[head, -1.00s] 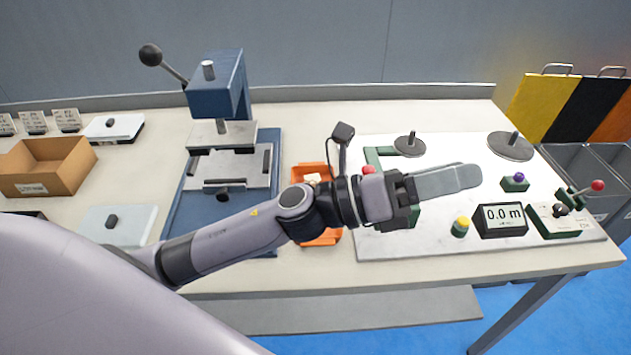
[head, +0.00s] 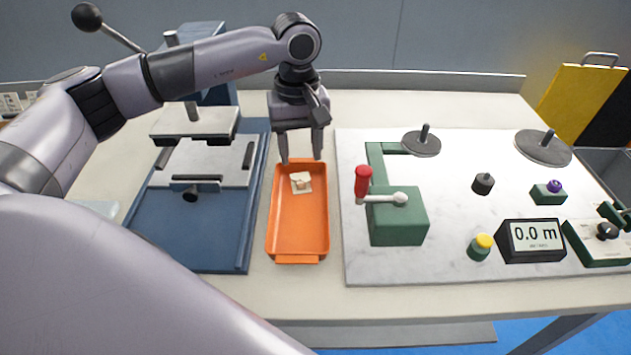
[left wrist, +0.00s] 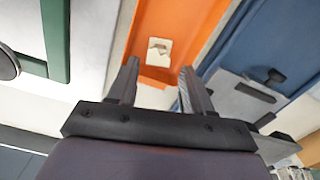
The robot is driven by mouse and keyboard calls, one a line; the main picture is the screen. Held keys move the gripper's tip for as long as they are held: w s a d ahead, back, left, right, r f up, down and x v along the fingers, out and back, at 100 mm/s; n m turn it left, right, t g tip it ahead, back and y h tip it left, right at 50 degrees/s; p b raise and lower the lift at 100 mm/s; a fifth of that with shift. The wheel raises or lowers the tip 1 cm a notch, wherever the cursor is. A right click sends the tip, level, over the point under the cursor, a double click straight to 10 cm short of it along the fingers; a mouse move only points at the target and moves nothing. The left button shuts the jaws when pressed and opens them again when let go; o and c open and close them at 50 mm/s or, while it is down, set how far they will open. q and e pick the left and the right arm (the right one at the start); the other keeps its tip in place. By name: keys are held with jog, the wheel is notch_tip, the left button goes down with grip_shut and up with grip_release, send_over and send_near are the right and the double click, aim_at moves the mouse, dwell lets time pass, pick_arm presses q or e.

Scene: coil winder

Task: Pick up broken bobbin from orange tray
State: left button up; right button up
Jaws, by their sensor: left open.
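The orange tray (head: 300,228) stands on the table between the blue press and the white board. The broken bobbin (head: 301,182), a small cream square piece with a tan part on it, lies flat near the tray's far end. My left gripper (head: 302,160) points down above the far end of the tray, open and empty. In the left wrist view the gripper (left wrist: 158,75) has its fingers apart, and the bobbin (left wrist: 159,52) shows beyond their tips inside the tray (left wrist: 180,20). My right gripper is not in view.
The blue press (head: 195,235) with a long lever stands left of the tray. To the right, a green winder (head: 397,215) with a red handle sits on the white board (head: 400,265). A meter (head: 530,240) and spindle discs are further right.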

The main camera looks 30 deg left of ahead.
aim_at(301, 183)
pick_arm(q)
jog(key=shift+w+a+f, duration=0.1)
jog(key=shift+a+f, duration=0.05)
jog(key=shift+f, duration=0.4)
notch_tip(301, 183, down, 6)
jog(key=shift+f+p, duration=0.1)
jog(key=shift+p, duration=0.2)
jog(key=shift+c, duration=0.3)
jog(key=c, duration=0.7)
